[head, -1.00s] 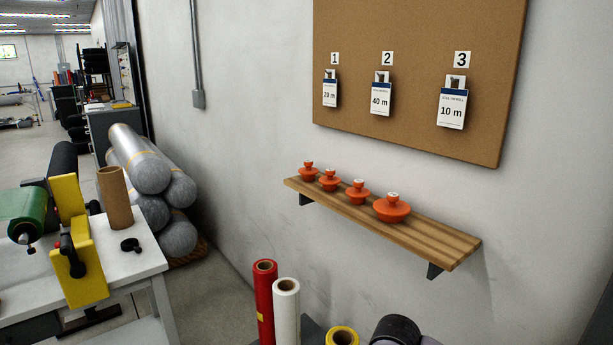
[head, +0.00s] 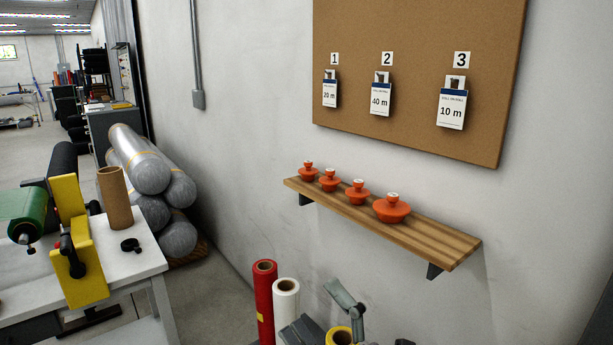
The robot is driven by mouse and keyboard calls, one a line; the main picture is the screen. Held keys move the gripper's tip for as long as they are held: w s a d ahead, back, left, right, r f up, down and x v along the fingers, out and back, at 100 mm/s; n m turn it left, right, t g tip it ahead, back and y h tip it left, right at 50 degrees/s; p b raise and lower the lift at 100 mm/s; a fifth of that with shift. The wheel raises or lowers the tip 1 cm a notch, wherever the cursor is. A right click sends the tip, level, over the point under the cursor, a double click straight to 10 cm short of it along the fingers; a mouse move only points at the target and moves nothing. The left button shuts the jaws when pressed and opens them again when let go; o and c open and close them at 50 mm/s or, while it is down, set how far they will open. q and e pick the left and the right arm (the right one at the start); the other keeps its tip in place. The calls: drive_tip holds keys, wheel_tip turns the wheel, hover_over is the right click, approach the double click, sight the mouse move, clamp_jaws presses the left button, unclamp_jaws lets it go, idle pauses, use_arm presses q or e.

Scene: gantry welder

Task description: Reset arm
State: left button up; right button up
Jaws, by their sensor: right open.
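My right gripper (head: 320,303) is at the bottom of the head view, partly cut off by the lower edge. Its grey fingers are spread apart, and I see nothing between them. It is close to the white roll (head: 286,312) and the yellow roll (head: 339,336), and overlaps them in the picture; I cannot tell whether it touches them. The rest of the right arm is mostly out of view. My left gripper is not in view.
A wooden shelf (head: 440,243) with several orange knobbed pieces (head: 391,208) is on the wall above the gripper. A corkboard (head: 420,50) holds three tags. A red roll (head: 265,300) stands beside the white one. A white workbench (head: 135,262) is at left.

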drive_tip(key=w+d+f+m+t+h, duration=0.3)
drive_tip(key=d+f+m+h, duration=0.3)
drive_tip(key=d+m+h, duration=0.45)
drive_tip(key=s+d+f+m+g+h, duration=0.25)
drive_tip(key=d+f+m, duration=0.2)
drive_tip(key=f, duration=0.25)
drive_tip(key=s+d+f+m+g+h, duration=0.25)
drive_tip(key=f+m+g+h, duration=0.2)
drive_tip(key=f, duration=0.35)
drive_tip(key=s+d+f+m+g+y, duration=0.1)
drive_tip(key=s+f+m+g, duration=0.1)
drive_tip(key=s+f+g, duration=0.55)
drive_tip(key=s+d+f+m+g, duration=0.15)
drive_tip(key=s+f, duration=0.35)
drive_tip(key=s, duration=0.6)
wheel_tip(320, 180, down, 24)
drive_tip(key=r+g+p, duration=0.1)
drive_tip(key=g+p, duration=0.1)
drive_tip(key=s+d+f+g, duration=0.1)
drive_tip(key=s+d+f, duration=0.1)
drive_tip(key=s+f, duration=1.5)
drive_tip(key=shift+s+d+p, duration=0.4)
drive_tip(key=shift+s, duration=0.15)
drive_tip(key=shift+f, duration=0.1)
